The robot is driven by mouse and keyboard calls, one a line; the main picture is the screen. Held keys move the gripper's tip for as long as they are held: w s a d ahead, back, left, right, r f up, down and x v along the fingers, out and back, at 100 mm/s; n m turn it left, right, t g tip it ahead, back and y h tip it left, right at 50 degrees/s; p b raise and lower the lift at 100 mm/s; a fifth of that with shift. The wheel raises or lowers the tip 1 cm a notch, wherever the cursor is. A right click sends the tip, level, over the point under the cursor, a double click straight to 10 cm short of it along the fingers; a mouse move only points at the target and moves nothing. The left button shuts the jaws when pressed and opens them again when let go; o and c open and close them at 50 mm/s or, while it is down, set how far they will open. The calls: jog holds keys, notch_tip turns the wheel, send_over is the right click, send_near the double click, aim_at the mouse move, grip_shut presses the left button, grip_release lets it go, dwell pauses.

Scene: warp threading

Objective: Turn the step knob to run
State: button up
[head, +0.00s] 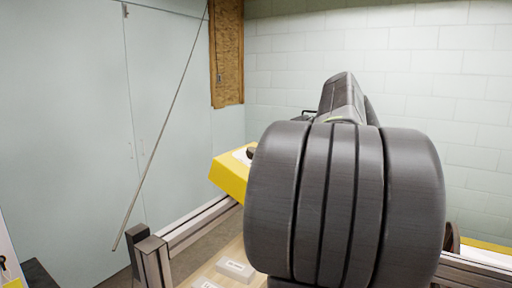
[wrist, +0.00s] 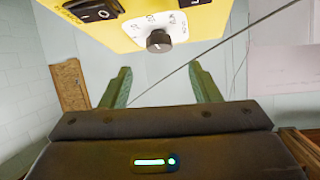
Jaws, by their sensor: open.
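The step knob (wrist: 159,41) is a small dark round knob on a white dial plate (wrist: 180,22) on the yellow control box (wrist: 130,33). Marks surround it, too small to read surely, so I cannot tell which one it points at. My gripper (wrist: 160,67) is open, its two green fingers apart on either side below the knob in the wrist view, with nothing between them. The knob appears apart from the fingers. In the head view, the yellow box (head: 230,178) shows left of my arm, which hides part of it and my gripper.
A black rocker switch (wrist: 93,9) sits left of the dial on the box. A metal frame rail (head: 195,222) runs below the box. White labelled blocks (head: 236,269) lie on a wooden surface at the bottom. A thin rod (head: 165,125) slants across the left.

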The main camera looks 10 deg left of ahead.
jog(key=p+x, duration=0.1)
jog(key=x, duration=0.7)
jog(key=shift+d, duration=0.1)
jog(key=shift+c, duration=0.3)
jog(key=c, duration=0.9)
